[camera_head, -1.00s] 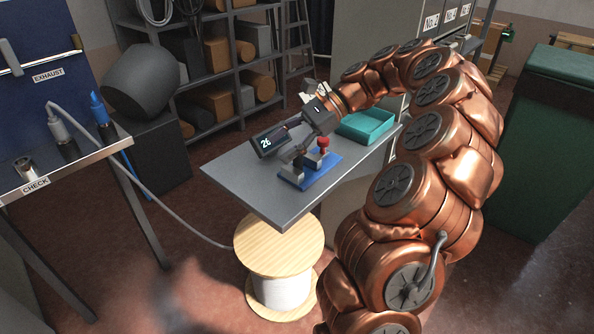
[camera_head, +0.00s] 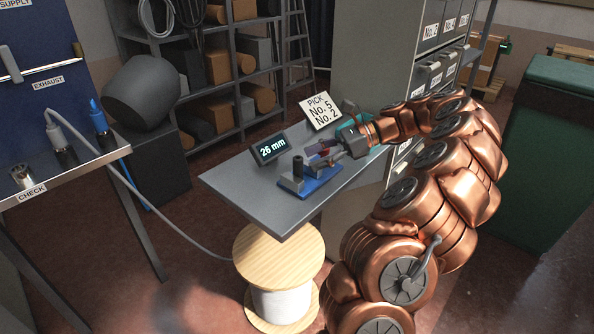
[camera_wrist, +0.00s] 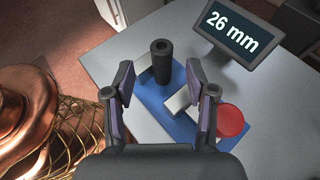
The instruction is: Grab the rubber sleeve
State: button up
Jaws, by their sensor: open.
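A black hollow cylinder that looks like the rubber sleeve (camera_head: 298,166) stands upright on a blue-based fixture (camera_head: 322,184) on the grey table. In the wrist view the sleeve (camera_wrist: 162,62) stands beside grey blocks on the blue base (camera_wrist: 190,128), with its open top showing. My gripper (camera_head: 326,157) is open and empty, to the right of the sleeve. In the wrist view the fingers (camera_wrist: 160,80) are spread to either side of the sleeve's line, and the sleeve appears ahead between them. I cannot tell how far off it is. A red knob (camera_wrist: 230,122) is at the fixture's right end.
A display reading 26 mm (camera_head: 269,148) stands behind the fixture, and a pick sign (camera_head: 321,111) is further back. A teal tray (camera_head: 350,122) is partly hidden behind my arm. A drawer cabinet (camera_head: 362,60) borders the table. The table's front left (camera_head: 245,190) is clear.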

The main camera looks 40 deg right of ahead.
aim_at(298, 164)
jog(key=x, duration=0.5)
jog(key=shift+d, duration=0.1)
grip_shut()
dwell(0.4)
